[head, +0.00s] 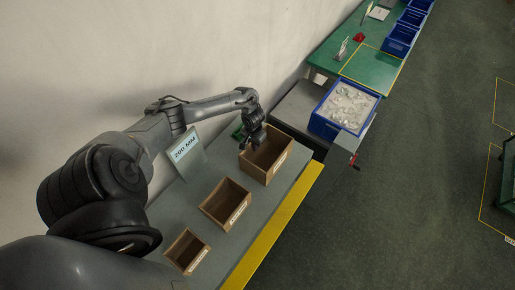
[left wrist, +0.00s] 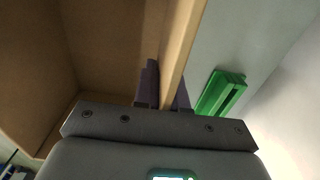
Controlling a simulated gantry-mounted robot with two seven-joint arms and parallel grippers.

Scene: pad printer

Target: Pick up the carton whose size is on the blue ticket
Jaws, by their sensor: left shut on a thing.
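Three open brown cardboard cartons stand in a row on the grey bench. The largest carton (head: 279,167) is at the far end, a middle-sized carton (head: 237,206) is between, and the smallest carton (head: 198,259) is nearest. A pale blue ticket reading 200 MM (head: 185,147) stands upright by the wall. My left gripper (head: 247,146) is at the largest carton's wall-side edge. In the left wrist view its fingers (left wrist: 164,88) straddle the carton wall (left wrist: 182,38), one inside and one outside, shut on it. The size labels on the cartons are too small to read.
A green object (left wrist: 220,92) lies just outside the gripped wall. A yellow strip (head: 273,228) runs along the bench's front edge. Beyond stands a blue bin of pale pieces (head: 320,124), then a green table (head: 365,66) with blue bins. The wall is close on the left.

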